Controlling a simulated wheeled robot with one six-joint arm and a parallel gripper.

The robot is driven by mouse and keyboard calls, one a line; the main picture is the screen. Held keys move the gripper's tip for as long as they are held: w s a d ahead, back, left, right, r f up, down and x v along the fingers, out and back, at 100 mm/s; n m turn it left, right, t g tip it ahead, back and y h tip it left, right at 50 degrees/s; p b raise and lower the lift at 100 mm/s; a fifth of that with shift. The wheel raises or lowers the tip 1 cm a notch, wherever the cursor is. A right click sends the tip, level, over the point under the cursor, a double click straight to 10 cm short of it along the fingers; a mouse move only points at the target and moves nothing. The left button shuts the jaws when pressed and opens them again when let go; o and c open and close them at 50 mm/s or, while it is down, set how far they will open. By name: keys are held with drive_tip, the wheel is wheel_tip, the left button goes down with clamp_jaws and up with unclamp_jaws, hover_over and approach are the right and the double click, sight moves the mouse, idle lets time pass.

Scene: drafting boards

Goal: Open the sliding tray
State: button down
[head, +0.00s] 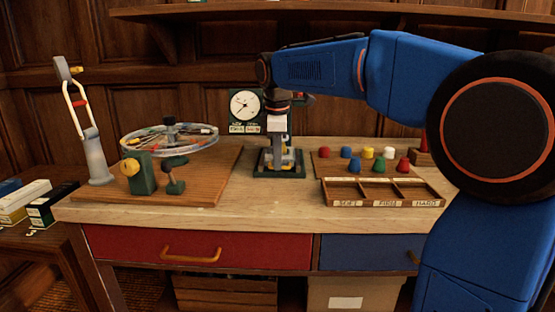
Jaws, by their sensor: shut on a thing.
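My gripper (278,148) points down at the back middle of the bench, at a small stand with a dark green base (279,171). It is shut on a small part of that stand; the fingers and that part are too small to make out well. A white round dial (244,105) on a dark green panel stands just left of my gripper. I cannot tell which piece is the sliding tray. The red drawer (130,246) and the blue drawer (365,252) in the bench front both look closed.
A wooden board (205,192) with a round glass-topped wheel stands left of the stand. A three-compartment box (385,203) marked SOFT, FIRM, HARD lies at right, with several coloured pegs behind it. A lamp-like post (96,160) stands far left. Bare bench lies in front.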

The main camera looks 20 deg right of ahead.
idle(0.3)
drive_tip(key=s+a, duration=0.1)
drive_tip(key=s, duration=0.3)
drive_tip(key=s+a, duration=0.2)
drive_tip(key=s, duration=0.3)
drive_tip(key=s+a, duration=0.1)
drive_tip(key=s, duration=0.3)
drive_tip(key=shift+s+a, duration=0.25)
drive_tip(key=shift+s, duration=0.1)
drive_tip(key=c, duration=1.9)
unclamp_jaws()
wheel_tip(320, 180, up, 17)
drive_tip(key=s, duration=0.3)
drive_tip(key=shift+a, duration=0.4)
drive_tip(key=shift+r, duration=0.1)
